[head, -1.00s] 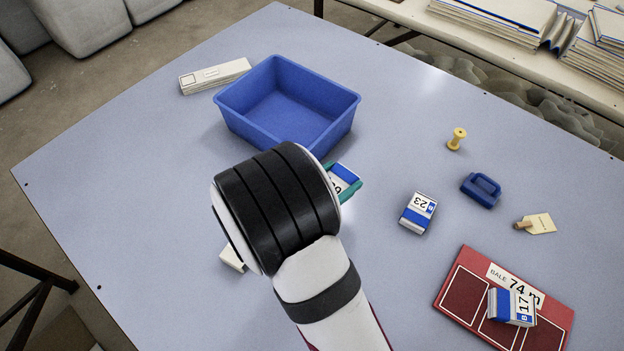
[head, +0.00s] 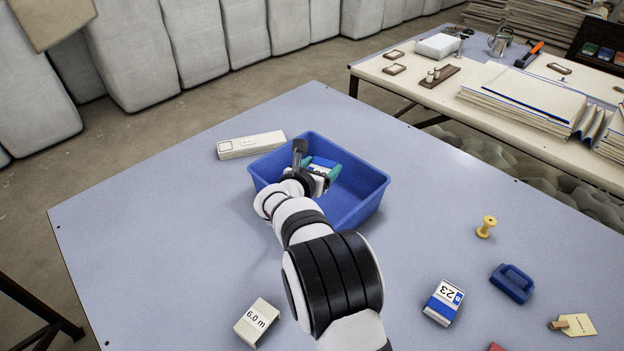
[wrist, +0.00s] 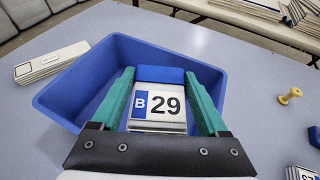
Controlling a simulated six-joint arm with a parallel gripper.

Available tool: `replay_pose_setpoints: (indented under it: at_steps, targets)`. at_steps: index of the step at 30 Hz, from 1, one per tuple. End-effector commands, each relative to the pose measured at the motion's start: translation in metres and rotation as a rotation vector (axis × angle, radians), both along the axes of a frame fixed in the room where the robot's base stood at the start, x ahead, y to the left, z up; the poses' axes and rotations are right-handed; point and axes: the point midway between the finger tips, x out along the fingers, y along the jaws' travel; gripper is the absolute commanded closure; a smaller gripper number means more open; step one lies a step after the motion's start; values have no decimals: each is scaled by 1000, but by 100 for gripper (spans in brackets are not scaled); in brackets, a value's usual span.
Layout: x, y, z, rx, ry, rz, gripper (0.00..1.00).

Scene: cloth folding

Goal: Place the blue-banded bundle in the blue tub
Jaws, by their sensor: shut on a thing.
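My gripper (head: 320,172) is over the blue tub (head: 362,210). Its green fingers (wrist: 162,98) are shut on a white bundle with a blue band (wrist: 157,122), labelled "B 29". The bundle shows partly in the head view (head: 319,166), where my wrist and gripper hide some of it. In the wrist view the tub (wrist: 75,98) spreads behind and to the left of the held bundle. I cannot tell whether the bundle touches the tub floor. Another blue-banded bundle, labelled "23" (head: 443,302), lies on the table at the right.
A long white box (head: 251,145) lies beside the tub's left rim. A white block marked "6.0 m" (head: 257,322) is at the front. A yellow spool (head: 486,227), blue handled block (head: 511,283) and tan tag (head: 575,324) lie right. The table's left side is clear.

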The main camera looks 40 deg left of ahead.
Motion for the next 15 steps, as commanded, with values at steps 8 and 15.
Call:
replay_pose_setpoints:
  at_steps: [8,15]
  targets:
    - [-11,25,-30,-1,2,-2,80]
    - [-11,24,-57,1,0,-3,80]
